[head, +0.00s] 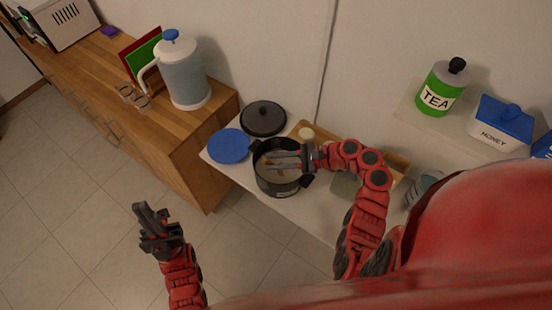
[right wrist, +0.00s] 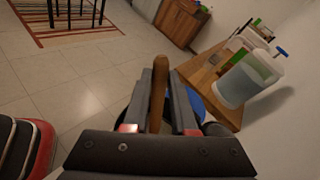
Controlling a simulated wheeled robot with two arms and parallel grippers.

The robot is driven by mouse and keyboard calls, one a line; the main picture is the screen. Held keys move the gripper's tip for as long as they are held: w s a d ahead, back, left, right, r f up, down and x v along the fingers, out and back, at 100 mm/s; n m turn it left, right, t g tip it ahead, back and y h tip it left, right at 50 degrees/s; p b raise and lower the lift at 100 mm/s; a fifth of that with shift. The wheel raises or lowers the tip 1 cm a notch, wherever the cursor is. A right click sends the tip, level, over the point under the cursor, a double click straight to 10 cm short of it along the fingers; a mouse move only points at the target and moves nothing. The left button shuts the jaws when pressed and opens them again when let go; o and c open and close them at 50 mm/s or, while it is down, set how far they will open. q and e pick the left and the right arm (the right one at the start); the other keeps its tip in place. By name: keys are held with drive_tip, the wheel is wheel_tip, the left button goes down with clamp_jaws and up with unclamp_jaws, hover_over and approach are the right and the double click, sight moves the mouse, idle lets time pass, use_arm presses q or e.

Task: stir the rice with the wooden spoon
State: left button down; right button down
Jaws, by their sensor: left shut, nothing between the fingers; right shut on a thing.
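The black pot (head: 285,188) stands on the white counter, with pale brownish contents, likely the rice (head: 268,168), partly visible inside. My right gripper (head: 287,161) is over the pot's opening. It is shut on the wooden spoon, whose brown handle (right wrist: 159,85) shows upright between the fingers (right wrist: 160,118) in the right wrist view. The spoon's lower end is hidden, so I cannot tell how deep it sits. My left gripper (head: 150,222) is shut and empty, out over the floor left of the pot.
A blue round lid (head: 229,146) and a dark lid (head: 263,118) lie beside the pot. A pitcher (head: 184,75) stands on the wooden cabinet (head: 190,135) at left. A green tea jar (head: 440,90) and honey box (head: 500,125) are on a shelf at right.

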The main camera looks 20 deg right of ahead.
drive_tip(key=s+a+r, duration=0.1)
drive_tip(key=a+r, duration=0.1)
drive_tip(key=r, duration=0.4)
drive_tip(key=s+a+r, duration=0.2)
drive_tip(key=r, duration=0.4)
drive_tip(key=shift+s+a, duration=0.25)
drive_tip(key=shift+s, duration=0.05)
idle(0.4)
drive_tip(key=shift+r, duration=2.5)
drive_tip(key=shift+w+d, duration=0.1)
